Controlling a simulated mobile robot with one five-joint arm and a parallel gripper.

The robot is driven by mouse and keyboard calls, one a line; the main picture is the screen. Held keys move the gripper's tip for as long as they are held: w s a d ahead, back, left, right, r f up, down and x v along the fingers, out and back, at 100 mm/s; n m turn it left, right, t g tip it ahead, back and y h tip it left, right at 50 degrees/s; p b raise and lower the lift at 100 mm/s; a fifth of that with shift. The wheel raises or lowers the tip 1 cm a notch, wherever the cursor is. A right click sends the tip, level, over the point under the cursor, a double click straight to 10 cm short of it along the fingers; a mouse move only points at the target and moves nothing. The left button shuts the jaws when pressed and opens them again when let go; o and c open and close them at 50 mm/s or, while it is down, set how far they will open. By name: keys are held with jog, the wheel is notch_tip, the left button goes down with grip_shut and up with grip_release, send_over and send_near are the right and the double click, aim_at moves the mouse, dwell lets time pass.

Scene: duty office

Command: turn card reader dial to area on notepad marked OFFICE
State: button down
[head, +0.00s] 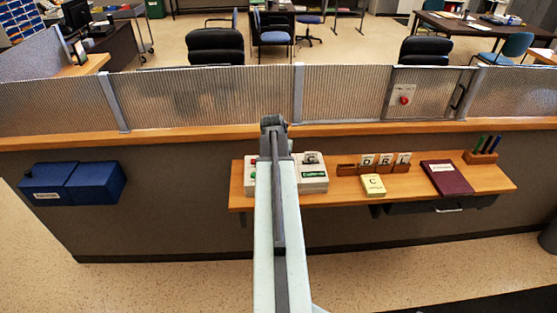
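A white box-like device (314,186), which looks like the card reader, sits at the left end of the wooden shelf. My arm crosses in front of its middle. A card marked C stands at its top right, above a dark green label. Small red and green spots show at its left edge. I cannot make out a dial on it; the arm may hide it. A yellow notepad (373,185) with a large C lies right of it; its smaller writing is unreadable. My gripper (274,124) is above and behind the device, apart from the notepad; its fingers are not clear.
The shelf (345,193) also holds a wooden card rack (346,170) with several lettered cards, a maroon book (448,178) and a pen holder (480,157). Blue boxes (95,187) are at left. A ribbed glass screen (210,98) with a red-knobbed panel (415,92) rises behind the counter.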

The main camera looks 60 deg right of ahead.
jog(key=shift+w, duration=0.1)
dwell(0.4)
jog(key=c, duration=1)
grip_release()
jog(key=p+v, duration=0.7)
jog(key=v, duration=0.1)
jog(key=shift+d, duration=0.15)
jog(key=shift+f, duration=0.15)
